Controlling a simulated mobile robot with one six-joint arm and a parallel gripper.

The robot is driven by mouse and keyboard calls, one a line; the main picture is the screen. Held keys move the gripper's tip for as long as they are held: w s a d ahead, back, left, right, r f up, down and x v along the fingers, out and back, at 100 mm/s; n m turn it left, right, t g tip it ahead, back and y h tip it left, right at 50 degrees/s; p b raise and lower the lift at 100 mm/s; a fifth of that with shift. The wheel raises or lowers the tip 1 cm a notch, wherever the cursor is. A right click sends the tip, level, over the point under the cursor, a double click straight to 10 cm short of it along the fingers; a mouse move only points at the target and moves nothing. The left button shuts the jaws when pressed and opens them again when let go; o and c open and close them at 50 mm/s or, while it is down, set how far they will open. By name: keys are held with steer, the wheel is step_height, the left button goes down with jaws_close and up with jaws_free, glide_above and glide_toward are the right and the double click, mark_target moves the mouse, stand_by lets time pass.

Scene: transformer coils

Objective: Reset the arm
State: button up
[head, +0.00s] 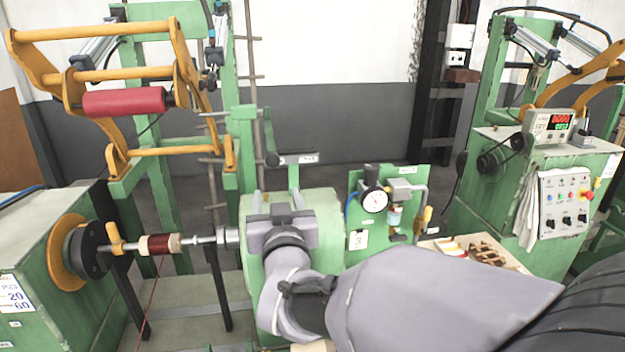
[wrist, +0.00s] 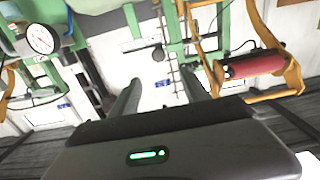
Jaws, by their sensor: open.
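My gripper (head: 277,188) is at the middle of the head view, with its two fingers pointing away from me toward the far wall. The fingers are apart with nothing between them; they also show apart in the wrist view (wrist: 159,88). My grey arm comes in from the lower right and bends up to the gripper. The gripper appears in front of the green machine housing (head: 325,222); I cannot tell the gap. To its left, a dark red coil (head: 158,244) sits on a horizontal spindle between the orange disc (head: 62,262) and a metal shaft end (head: 228,238).
An orange frame with a red roller (head: 125,101) stands at upper left. A panel with a pressure gauge (head: 374,200) is right of my gripper. A wooden tray (head: 515,263) and a control cabinet (head: 565,210) with a red display are farther right.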

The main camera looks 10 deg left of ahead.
steer(key=s+d+f+m+g+h+b, duration=0.15)
steer(key=s+d+f+g+b, duration=0.25)
steer(key=s+d+f, duration=0.4)
steer(key=s+d+f+m+g+h+b, duration=0.1)
steer(key=s+d+f+m+g+b, duration=0.3)
steer(key=s+d, duration=0.45)
steer(key=s+d+f+m+g+b, duration=0.1)
steer(key=s+d+f, duration=0.5)
steer(key=s, duration=0.6)
step_height(320, 180, down, 3)
steer(key=shift+r+m+g+b, duration=0.1)
steer(key=shift+m+g+b, duration=0.4)
steer(key=shift+g, duration=0.7)
steer(key=shift+h, duration=0.25)
steer(key=shift+c, duration=0.4)
